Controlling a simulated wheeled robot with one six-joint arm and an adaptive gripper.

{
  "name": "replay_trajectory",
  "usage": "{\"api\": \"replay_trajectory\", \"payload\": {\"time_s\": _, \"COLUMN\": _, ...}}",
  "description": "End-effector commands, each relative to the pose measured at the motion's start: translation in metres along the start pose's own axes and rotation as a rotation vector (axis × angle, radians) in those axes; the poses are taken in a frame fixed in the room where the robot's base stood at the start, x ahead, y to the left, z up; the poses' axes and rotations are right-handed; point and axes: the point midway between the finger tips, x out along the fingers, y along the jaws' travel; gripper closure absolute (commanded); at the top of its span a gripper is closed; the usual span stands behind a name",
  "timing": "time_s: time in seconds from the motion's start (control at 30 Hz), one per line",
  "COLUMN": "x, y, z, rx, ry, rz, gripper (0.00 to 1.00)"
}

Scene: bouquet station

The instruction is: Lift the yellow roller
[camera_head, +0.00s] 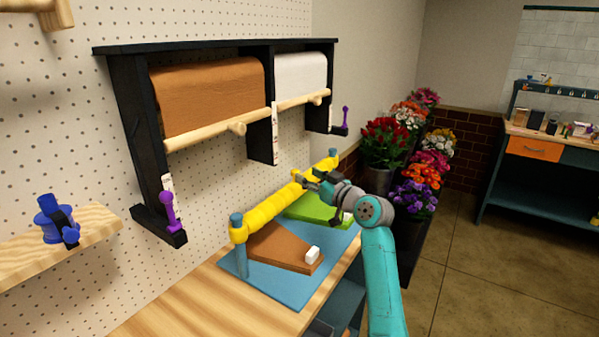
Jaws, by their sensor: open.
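The yellow roller (267,209) is a long bar lying across two blue posts, with its near end over the left post (239,262) and its far end at the back post (333,154). The posts stand on a blue base (262,284). My gripper (308,180) is at the roller's far half, close against it from the right side. It is open, and nothing shows as held. Whether the fingers touch the roller or surround it cannot be told, as my wrist hides part of that area.
A black rack (150,150) with brown (208,97) and white (301,73) paper rolls hangs above left. Flower buckets (381,178) stand behind. Bare wooden tabletop (190,310) lies front left.

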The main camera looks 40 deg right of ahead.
Motion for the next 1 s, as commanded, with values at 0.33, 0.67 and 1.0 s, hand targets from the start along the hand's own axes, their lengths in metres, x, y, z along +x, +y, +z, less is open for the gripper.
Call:
{"api": "replay_trajectory", "payload": {"time_s": 0.33, "x": -0.048, "y": 0.000, "z": -0.001, "rx": 0.000, "ry": 0.001, "rz": 0.001, "gripper": 0.46}}
{"api": "replay_trajectory", "payload": {"time_s": 0.67, "x": -0.052, "y": 0.000, "z": -0.001, "rx": 0.000, "ry": 0.001, "rz": -0.001, "gripper": 0.46}}
{"api": "replay_trajectory", "payload": {"time_s": 1.0, "x": -0.052, "y": 0.000, "z": -0.001, "rx": 0.000, "ry": 0.001, "rz": 0.000, "gripper": 0.46}}
